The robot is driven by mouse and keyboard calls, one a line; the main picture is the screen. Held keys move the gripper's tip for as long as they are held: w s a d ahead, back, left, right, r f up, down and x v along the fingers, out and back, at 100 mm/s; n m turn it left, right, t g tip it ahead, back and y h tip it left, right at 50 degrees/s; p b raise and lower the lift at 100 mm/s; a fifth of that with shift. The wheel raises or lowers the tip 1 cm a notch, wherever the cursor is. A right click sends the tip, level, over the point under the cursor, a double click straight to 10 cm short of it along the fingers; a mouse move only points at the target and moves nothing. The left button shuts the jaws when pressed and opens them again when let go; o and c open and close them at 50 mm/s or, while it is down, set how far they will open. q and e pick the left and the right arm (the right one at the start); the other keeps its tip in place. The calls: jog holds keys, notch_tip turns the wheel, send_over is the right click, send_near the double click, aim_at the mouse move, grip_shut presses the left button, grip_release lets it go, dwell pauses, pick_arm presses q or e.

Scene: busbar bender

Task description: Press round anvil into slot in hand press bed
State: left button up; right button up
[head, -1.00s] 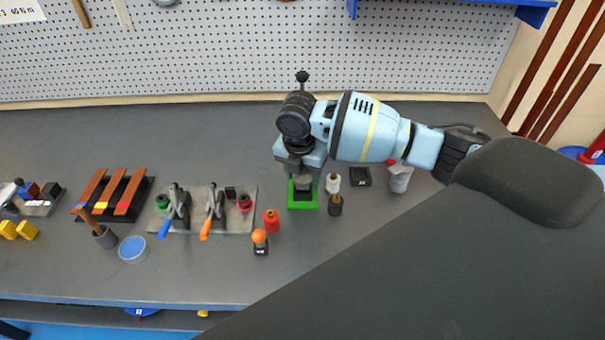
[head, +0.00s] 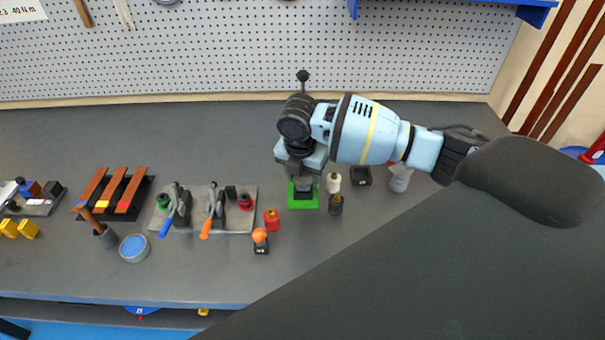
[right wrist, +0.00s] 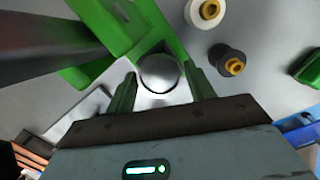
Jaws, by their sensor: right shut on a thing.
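The hand press shows a green base (head: 303,203) on the bench in the head view, and a black lever knob (head: 303,76) stands up behind my arm. Its green frame (right wrist: 160,17) fills the upper left of the right wrist view. My right gripper (head: 303,168) is over the press, pointing down. In the right wrist view its fingers (right wrist: 160,88) are shut on the round anvil (right wrist: 160,73), a silver, round-topped piece at the green frame. The slot is hidden, so I cannot tell how deep the anvil sits. My left gripper is out of view.
A white piece (head: 333,183) and a black piece (head: 335,205) stand close right of the press. A red piece (head: 271,220) and an orange-topped piece (head: 260,241) stand to its left. A grey plate with clamps (head: 240,218) lies farther left.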

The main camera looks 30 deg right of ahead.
aim_at(301, 183)
jog(key=shift+f, duration=0.75)
jog(key=o, duration=1.3)
jog(key=shift+f, duration=0.1)
jog(key=r, duration=0.8)
jog(key=shift+s+a, duration=0.3)
jog(key=shift+a, duration=0.1)
jog(key=shift+f, duration=0.15)
